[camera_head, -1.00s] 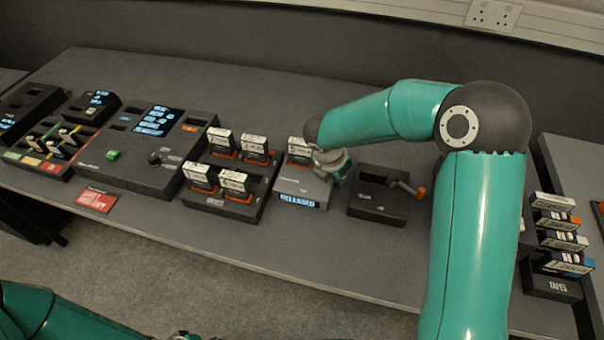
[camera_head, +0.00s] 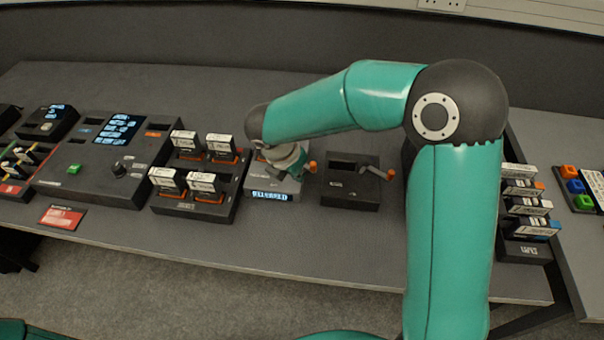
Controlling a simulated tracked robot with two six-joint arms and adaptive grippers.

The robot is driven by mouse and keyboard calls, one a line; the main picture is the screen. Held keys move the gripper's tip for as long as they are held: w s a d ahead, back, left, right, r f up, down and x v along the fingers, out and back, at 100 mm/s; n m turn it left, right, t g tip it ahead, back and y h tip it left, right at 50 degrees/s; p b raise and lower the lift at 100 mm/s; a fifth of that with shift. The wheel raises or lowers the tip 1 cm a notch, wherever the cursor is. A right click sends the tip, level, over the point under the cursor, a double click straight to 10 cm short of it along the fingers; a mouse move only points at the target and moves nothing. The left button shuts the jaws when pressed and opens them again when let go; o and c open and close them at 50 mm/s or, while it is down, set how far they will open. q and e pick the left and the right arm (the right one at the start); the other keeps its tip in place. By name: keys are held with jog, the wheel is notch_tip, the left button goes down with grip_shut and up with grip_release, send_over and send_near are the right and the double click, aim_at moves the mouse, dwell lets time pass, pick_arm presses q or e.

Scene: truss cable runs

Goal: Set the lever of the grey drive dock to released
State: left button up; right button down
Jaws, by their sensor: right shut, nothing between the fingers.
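The grey drive dock (camera_head: 262,184) stands right of the tape rack, with a lit display (camera_head: 269,196) on its front; the lettering is blurred but looks like RELEASED. An orange lever knob (camera_head: 312,166) shows at its right side; the rest of the lever is hidden. My right gripper (camera_head: 293,172) is shut and empty, low over the dock's right part, just left of the knob. Whether it touches the dock or lever I cannot tell. My right forearm hides the dock's back. My left gripper is out of view.
The tape rack (camera_head: 193,208) stands close on the left. A TAPES holder (camera_head: 526,251) is farther right. The table front (camera_head: 300,235) is clear.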

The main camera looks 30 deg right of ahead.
jog(key=v, duration=0.6)
jog(key=shift+s, duration=0.15)
